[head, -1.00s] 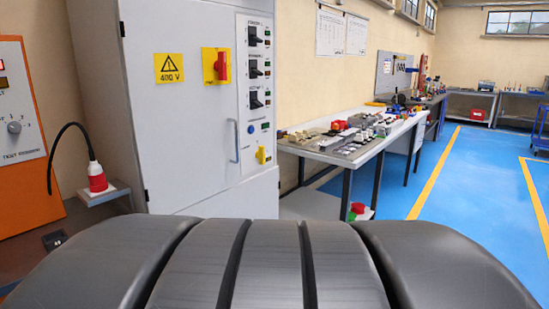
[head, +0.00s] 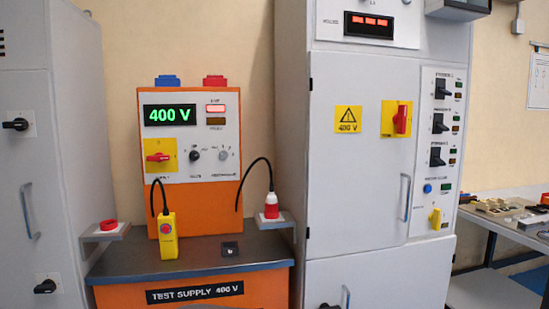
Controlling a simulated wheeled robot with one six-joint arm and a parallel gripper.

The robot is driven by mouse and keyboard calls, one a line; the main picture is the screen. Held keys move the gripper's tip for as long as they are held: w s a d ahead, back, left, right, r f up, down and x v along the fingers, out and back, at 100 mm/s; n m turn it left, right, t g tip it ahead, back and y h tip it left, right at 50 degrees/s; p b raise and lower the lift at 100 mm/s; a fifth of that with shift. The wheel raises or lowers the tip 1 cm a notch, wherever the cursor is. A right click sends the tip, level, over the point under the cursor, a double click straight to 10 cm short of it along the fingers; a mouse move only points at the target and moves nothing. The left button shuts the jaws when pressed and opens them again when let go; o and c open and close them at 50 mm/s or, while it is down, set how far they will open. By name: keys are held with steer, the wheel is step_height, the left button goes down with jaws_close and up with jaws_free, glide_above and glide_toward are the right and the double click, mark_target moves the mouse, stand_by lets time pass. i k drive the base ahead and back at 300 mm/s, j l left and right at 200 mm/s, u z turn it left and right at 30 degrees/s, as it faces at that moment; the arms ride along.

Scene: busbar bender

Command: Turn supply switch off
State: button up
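The orange test supply (head: 192,227) stands between two grey cabinets in the head view. Its label reads "TEST SUPPLY 400 V". The supply switch (head: 158,157) is a red handle on a yellow plate at the left of its panel, and the handle looks roughly horizontal. The green display (head: 170,115) above it reads 400 V. An indicator lamp (head: 215,109) to the right of the display glows pale red; the one below it is dark. My gripper is not in view.
A yellow pendant (head: 168,237) on a black cable stands in front of the panel. A red-and-white plug (head: 271,206) is on the right side shelf. The right cabinet (head: 362,227) has another red-handled switch (head: 401,119), upright. A workbench (head: 497,225) is at the far right.

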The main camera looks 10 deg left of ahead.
mark_target(159, 157)
steer(key=u, duration=1.1)
